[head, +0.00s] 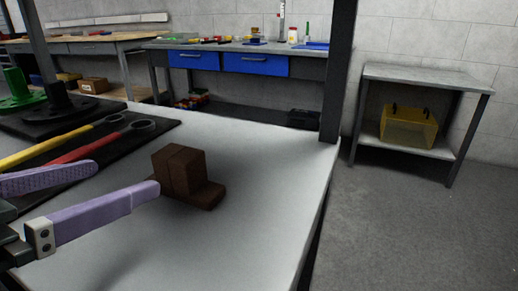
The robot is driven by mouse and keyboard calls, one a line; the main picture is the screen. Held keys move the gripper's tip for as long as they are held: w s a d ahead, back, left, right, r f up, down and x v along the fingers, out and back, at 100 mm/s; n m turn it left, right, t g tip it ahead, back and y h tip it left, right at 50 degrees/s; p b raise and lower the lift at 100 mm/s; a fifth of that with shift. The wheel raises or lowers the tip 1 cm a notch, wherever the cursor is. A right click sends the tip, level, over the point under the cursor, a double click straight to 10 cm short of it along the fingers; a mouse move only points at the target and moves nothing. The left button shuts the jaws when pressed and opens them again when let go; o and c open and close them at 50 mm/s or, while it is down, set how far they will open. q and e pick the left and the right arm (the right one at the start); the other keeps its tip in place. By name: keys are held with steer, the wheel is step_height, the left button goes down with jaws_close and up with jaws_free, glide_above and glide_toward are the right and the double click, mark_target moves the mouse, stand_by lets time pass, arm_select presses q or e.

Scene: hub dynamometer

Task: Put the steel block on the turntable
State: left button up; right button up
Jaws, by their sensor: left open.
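A brown, stepped block (180,170), the only block-like thing on the white table, stands near the middle of the head view; I take it to be the steel block. My left gripper (127,179) has two purple fingers spread apart with nothing between them. The nearer fingertip ends right at the block's left side; I cannot tell whether it touches. A black round base with an upright post (60,105) stands at the far left and may be the turntable; I cannot tell for sure. My right gripper is not in view.
A black mat holds a yellow-handled tool (50,147) and a red-handled tool (85,148) left of the block. A green flanged part (17,92) stands behind them. A dark upright post (340,70) rises at the table's far right corner. The white table's right part is clear.

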mark_target(168, 159)
arm_select(q)
steer(key=shift+w+d+h, duration=0.3)
steer(key=shift+w+d, duration=0.1)
steer(key=shift+d, duration=0.15)
steer(key=b+x, duration=0.1)
steer(key=x, duration=0.2)
steer(key=shift+w+a, duration=0.1)
steer(key=shift+d+b+x, duration=0.2)
steer(key=shift+b+x, duration=0.8)
steer(key=shift+x, duration=2.15)
steer(key=shift+r, duration=0.1)
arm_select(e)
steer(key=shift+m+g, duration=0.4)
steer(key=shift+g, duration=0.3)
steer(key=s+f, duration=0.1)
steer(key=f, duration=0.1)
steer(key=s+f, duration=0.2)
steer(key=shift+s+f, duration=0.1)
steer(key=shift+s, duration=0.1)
arm_select(q)
steer(key=shift+c, duration=0.2)
jaws_close()
steer(key=shift+r, duration=0.15)
